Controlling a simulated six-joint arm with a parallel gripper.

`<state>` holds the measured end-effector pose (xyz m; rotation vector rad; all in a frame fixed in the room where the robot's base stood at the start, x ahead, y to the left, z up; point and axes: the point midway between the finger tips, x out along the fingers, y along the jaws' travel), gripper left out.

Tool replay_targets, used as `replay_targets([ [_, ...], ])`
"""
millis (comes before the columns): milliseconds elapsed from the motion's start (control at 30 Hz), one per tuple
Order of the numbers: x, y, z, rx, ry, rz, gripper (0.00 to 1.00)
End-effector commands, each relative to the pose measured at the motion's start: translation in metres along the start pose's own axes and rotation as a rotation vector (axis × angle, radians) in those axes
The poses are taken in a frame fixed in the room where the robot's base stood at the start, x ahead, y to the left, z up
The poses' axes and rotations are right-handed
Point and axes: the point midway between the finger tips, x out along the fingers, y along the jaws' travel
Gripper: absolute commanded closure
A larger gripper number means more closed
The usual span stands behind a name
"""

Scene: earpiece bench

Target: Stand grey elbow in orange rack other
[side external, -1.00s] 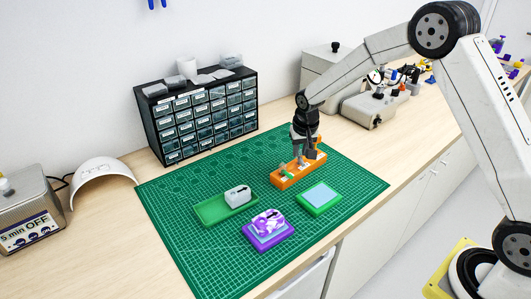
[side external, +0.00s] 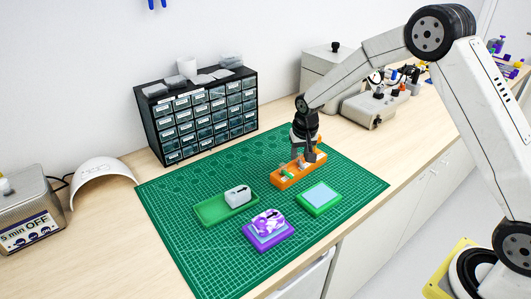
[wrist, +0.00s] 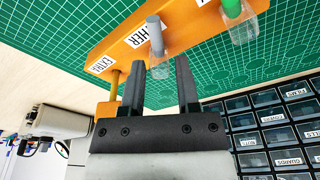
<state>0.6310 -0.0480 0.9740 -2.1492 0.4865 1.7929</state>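The orange rack (side external: 287,183) stands on the green mat, and in the wrist view the rack (wrist: 125,50) crosses the top. The grey elbow (wrist: 154,34) stands upright in the rack beside a label whose visible letters read "HER", with its clear tip (wrist: 160,70) towards me. My gripper (wrist: 160,68) is open, its two dark fingers apart on either side of the clear tip, with visible gaps. In the side view my gripper (side external: 311,156) is low over the rack and partly hides it. A green elbow (wrist: 232,9) with a clear tip stands in the neighbouring place.
A green tray (side external: 212,212) with a grey-white block (side external: 238,196), a purple stand (side external: 268,238) and a green-framed pad (side external: 320,198) lie on the mat. A black drawer cabinet (side external: 205,115) stands behind. The rack's place labelled "EXTRA" (wrist: 104,65) looks empty.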

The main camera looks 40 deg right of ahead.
Motion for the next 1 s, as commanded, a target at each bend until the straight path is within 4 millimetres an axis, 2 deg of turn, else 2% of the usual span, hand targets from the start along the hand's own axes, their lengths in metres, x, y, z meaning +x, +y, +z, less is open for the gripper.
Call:
replay_targets([
  [33,0.0,0.0,0.0,0.0,0.0,0.0,0.41],
  [67,0.0,0.0,0.0,0.0,0.0,0.0,0.35],
  [567,-0.006,0.0,0.0,0.0,0.0,0.0,0.35],
  [767,-0.025,0.0,0.0,0.0,0.001,0.0,0.35],
  [1000,-0.055,0.0,0.0,0.001,0.002,-0.001,0.35],
])
